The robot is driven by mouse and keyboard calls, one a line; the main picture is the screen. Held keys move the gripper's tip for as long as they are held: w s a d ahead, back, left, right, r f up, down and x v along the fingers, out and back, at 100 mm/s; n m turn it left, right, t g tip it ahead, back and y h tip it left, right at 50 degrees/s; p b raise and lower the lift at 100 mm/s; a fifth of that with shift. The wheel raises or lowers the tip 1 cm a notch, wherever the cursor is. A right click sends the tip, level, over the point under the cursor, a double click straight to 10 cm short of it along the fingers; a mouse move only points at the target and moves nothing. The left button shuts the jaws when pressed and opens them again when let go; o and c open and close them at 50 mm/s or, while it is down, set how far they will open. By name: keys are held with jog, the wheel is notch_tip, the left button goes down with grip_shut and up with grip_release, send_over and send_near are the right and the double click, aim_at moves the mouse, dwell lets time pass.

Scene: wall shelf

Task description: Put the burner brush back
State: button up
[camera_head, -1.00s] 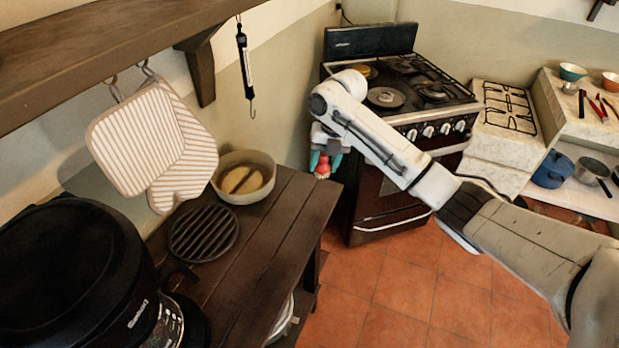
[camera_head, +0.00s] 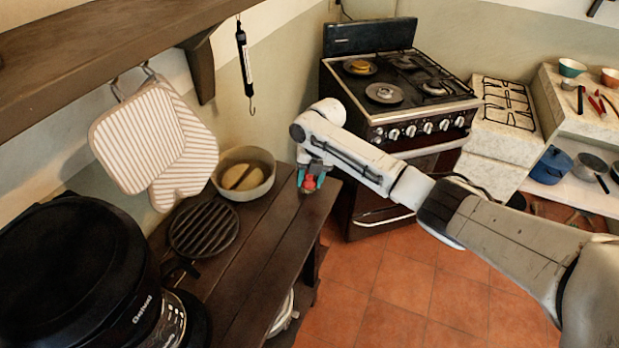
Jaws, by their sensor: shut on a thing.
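My gripper (camera_head: 311,178) has teal fingers pointing down and is shut on a small red-topped thing (camera_head: 309,185). This may be the burner brush, but its lower part is small and unclear. The gripper is over the far right end of the dark wooden bench (camera_head: 262,255), right of a beige bowl (camera_head: 238,194). I cannot tell whether the held thing touches the bench. The bowl holds something tan and long, its shape unclear.
A round black grill plate (camera_head: 203,231) and a black appliance (camera_head: 75,265) stand on the bench. Striped oven mitts (camera_head: 150,140) and a hanging scale (camera_head: 244,62) hang at the wall. The stove (camera_head: 395,95) stands behind my arm.

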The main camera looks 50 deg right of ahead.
jog(key=o, duration=1.2)
jog(key=shift+f, duration=0.1)
jog(key=shift+c, duration=0.2)
notch_tip(320, 180, up, 12)
jog(key=s+d+b, duration=0.1)
jog(key=shift+s+d, duration=0.25)
jog(key=shift+d, duration=0.05)
